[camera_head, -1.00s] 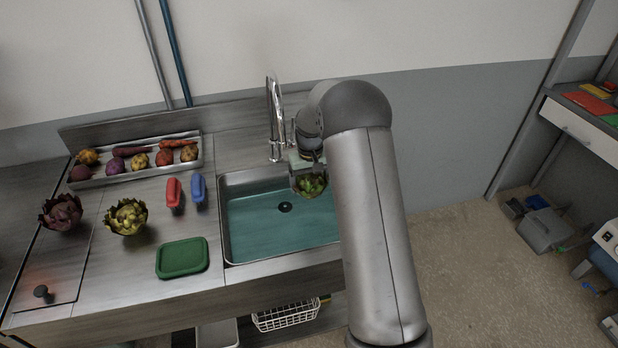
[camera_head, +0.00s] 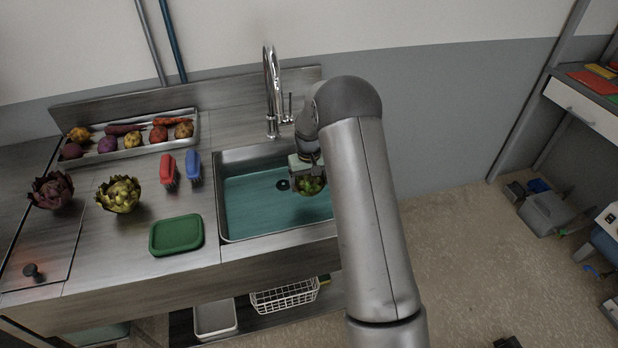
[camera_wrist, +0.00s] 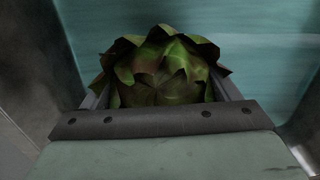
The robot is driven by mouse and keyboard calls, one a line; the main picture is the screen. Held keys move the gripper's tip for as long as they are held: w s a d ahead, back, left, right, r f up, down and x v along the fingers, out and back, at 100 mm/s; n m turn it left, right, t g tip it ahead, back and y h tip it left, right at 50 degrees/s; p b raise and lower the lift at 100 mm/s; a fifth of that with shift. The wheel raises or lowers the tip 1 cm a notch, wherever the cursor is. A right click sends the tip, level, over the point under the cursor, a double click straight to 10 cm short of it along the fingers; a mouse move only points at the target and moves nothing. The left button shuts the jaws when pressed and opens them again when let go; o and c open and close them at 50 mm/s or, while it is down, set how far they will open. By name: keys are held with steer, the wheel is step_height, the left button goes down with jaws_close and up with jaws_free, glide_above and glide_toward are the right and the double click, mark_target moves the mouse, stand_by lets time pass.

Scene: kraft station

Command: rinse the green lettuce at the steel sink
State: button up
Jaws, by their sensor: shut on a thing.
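The green lettuce (camera_head: 311,188) is a leafy head with thick, pointed green and brownish leaves, much like an artichoke. My gripper (camera_head: 308,178) is shut on it and holds it over the right part of the steel sink (camera_head: 232,238). In the wrist view the lettuce (camera_wrist: 165,65) sits between the two fingers of my gripper (camera_wrist: 158,95), its lower part hidden by the gripper body. The sink basin looks blue-green inside, with a dark drain (camera_head: 283,185) left of the lettuce. I cannot tell whether the lettuce touches the basin surface. My arm hides the sink's right side.
The chrome faucet (camera_head: 271,90) stands behind the sink. Left are a green board (camera_head: 176,234), red brush (camera_head: 167,168), blue brush (camera_head: 193,166), yellow-green head (camera_head: 119,194), purple head (camera_head: 51,190) and a vegetable tray (camera_head: 199,134). A white wire basket (camera_head: 285,295) sits below.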

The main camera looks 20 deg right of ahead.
steer(key=shift+f+b, duration=1.4)
steer(key=shift+f, duration=2.2)
steer(key=shift+r+p, duration=4.4)
steer(key=shift+r, duration=5.35)
steer(key=shift+r, duration=0.1)
steer(key=shift+r+p, duration=0.85)
steer(key=shift+r, duration=1.05)
